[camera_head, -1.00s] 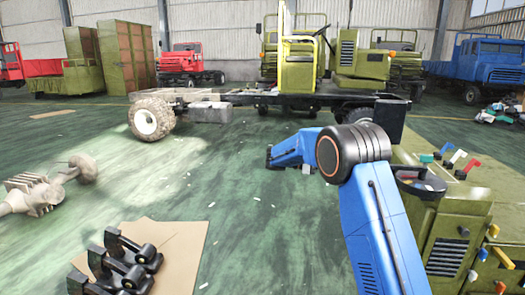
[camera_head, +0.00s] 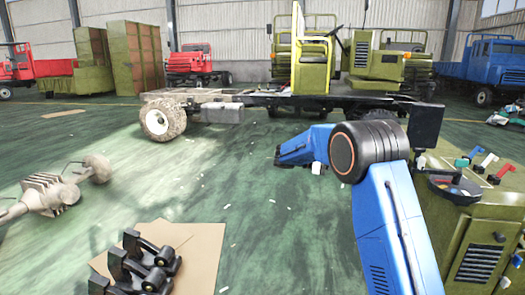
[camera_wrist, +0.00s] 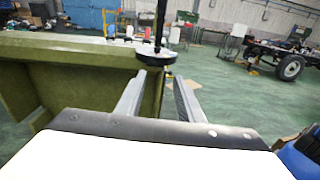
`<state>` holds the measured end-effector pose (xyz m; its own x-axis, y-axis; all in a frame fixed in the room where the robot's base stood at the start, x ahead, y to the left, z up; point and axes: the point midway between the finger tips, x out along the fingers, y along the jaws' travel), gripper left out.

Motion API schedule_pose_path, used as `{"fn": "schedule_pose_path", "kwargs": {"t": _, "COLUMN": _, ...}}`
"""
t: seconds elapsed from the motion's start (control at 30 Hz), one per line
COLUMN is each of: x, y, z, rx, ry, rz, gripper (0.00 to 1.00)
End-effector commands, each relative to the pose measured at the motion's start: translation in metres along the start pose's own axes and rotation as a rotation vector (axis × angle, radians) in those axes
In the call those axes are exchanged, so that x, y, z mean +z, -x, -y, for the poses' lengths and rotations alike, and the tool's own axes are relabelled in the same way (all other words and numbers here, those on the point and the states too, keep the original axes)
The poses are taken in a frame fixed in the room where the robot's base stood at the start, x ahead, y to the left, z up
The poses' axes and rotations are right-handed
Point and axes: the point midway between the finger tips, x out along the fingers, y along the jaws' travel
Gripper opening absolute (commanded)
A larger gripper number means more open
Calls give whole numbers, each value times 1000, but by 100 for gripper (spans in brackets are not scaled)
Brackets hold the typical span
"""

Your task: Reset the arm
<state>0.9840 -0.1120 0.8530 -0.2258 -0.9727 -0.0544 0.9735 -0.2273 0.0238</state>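My blue arm (camera_head: 395,225) with its black joint (camera_head: 368,150) reaches up from the bottom right of the head view. It is bent, and a blue link points left over the floor. My gripper (camera_wrist: 158,80) shows in the wrist view with its two grey fingers apart and nothing between them. Its fingertips point towards an olive cabinet (camera_wrist: 70,65) and a black round dish (camera_wrist: 142,53); I cannot tell the exact gap.
The olive cabinet (camera_head: 480,250) with a dark tray (camera_head: 452,190) and colored tools stands right of my arm. A truck chassis (camera_head: 270,103) stands ahead. Black brackets (camera_head: 140,265) lie on cardboard (camera_head: 198,250), and an axle part (camera_head: 50,192) lies left. The floor between is mostly clear.

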Motion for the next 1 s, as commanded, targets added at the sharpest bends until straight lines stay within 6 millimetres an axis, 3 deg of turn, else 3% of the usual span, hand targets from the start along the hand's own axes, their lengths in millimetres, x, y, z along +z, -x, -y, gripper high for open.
{"fn": "schedule_pose_path", "kwargs": {"t": 0.27, "x": 12, "y": -22, "z": 23, "rx": -6, "ry": -45, "rz": -88, "gripper": 34}}
{"fn": "schedule_pose_path", "kwargs": {"t": 0.47, "x": 22, "y": -44, "z": 52, "rx": -17, "ry": -102, "rz": -193, "gripper": 34}}
{"fn": "schedule_pose_path", "kwargs": {"t": 0.7, "x": 30, "y": -76, "z": 109, "rx": -51, "ry": -212, "rz": -379, "gripper": 34}}
{"fn": "schedule_pose_path", "kwargs": {"t": 1.0, "x": 28, "y": -103, "z": 185, "rx": -119, "ry": -374, "rz": -611, "gripper": 34}}
